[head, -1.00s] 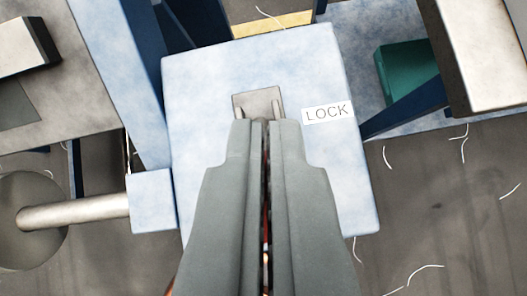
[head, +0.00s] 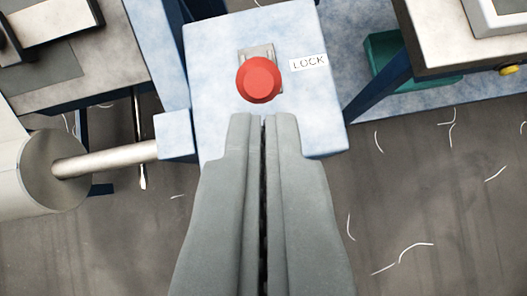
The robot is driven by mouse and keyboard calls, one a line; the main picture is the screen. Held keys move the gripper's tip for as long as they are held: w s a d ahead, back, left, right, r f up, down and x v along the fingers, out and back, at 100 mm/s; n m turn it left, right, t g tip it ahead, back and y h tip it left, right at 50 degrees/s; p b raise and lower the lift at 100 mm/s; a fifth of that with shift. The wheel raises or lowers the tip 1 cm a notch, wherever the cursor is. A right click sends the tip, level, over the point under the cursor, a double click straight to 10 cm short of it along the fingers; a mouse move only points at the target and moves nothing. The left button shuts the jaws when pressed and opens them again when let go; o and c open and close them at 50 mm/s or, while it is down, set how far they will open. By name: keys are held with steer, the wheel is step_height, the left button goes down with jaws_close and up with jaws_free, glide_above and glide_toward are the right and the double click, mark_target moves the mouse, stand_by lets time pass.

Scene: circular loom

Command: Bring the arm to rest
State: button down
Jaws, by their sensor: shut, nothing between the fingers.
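My gripper (head: 262,118) is shut and empty, with its two grey fingers pressed together in the middle of the head view. Its tips lie over the lower part of a pale blue box (head: 215,60). A red round knob (head: 258,79) stands on the box just beyond the fingertips, in front of a small metal plate (head: 257,50). A white label reading LOCK (head: 308,62) is to the right of the knob. I see a gap between the fingertips and the knob in the picture.
A metal shaft (head: 105,160) with a pale roller (head: 50,170) lies to the left. Dark blue frame bars and a teal block (head: 380,55) are at the upper right. The grey floor (head: 430,190) with loose white threads is open at the lower right.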

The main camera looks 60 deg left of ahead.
steer(key=s+d+f+m+t+h, duration=0.1)
steer(key=s+d+m+t+h, duration=0.3)
steer(key=s+d+t, duration=0.5)
steer(key=s+d, duration=0.1)
steer(key=s, duration=0.2)
steer(key=shift+s+d+f+t, duration=0.2)
steer(key=shift+s+f+t, duration=0.15)
steer(key=shift+t, duration=0.05)
steer(key=shift+a, duration=0.1)
